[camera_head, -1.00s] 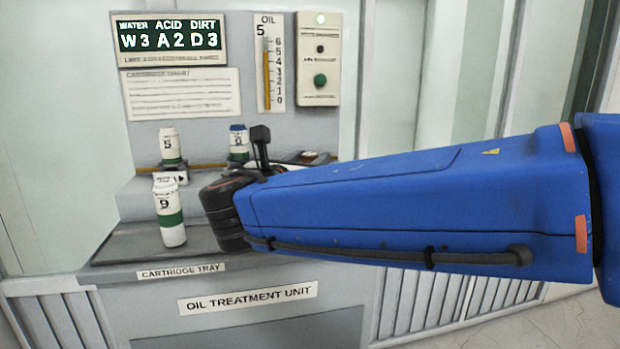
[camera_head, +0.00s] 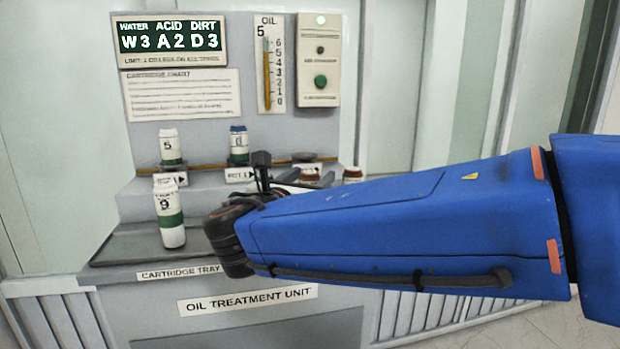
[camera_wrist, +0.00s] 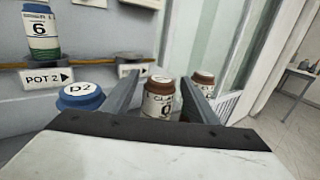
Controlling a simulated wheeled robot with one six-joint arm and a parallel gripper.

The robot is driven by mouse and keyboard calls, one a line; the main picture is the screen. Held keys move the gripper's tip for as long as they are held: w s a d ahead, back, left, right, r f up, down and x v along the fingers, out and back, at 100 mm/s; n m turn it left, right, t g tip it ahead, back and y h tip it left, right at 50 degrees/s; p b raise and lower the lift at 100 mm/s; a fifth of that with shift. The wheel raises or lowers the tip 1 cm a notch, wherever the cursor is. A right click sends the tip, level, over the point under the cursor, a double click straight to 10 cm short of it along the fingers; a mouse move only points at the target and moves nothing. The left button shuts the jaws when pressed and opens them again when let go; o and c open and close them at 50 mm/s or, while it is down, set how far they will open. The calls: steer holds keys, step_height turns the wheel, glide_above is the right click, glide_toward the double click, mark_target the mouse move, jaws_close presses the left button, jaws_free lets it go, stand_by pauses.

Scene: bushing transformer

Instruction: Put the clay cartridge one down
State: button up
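The clay cartridge (camera_wrist: 158,98), a white jar with a brown cap and a "CLAY" label, stands upright in the wrist view between the two fingers of my gripper (camera_wrist: 160,82). The fingers are spread, with a gap showing on each side of the jar, so it does not look clamped. The lower part of the jar is hidden by the gripper body. A second brown-capped jar (camera_wrist: 203,80) stands just beyond the right finger. In the head view two brown caps (camera_head: 310,174) (camera_head: 352,174) show above my arm; which is the clay cartridge there I cannot tell. The fingertips are hidden there.
A blue-capped D2 jar (camera_wrist: 80,97) stands close outside the left finger. A cartridge marked 6 (camera_head: 238,146) and one marked 5 (camera_head: 171,147) stand on the back ledge. A cartridge marked 9 (camera_head: 168,215) stands on the cartridge tray (camera_head: 125,247).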

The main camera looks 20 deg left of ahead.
steer(key=shift+s+r, duration=0.15)
steer(key=s, duration=1.1)
steer(key=shift+s+a, duration=0.2)
steer(key=shift+s, duration=0.15)
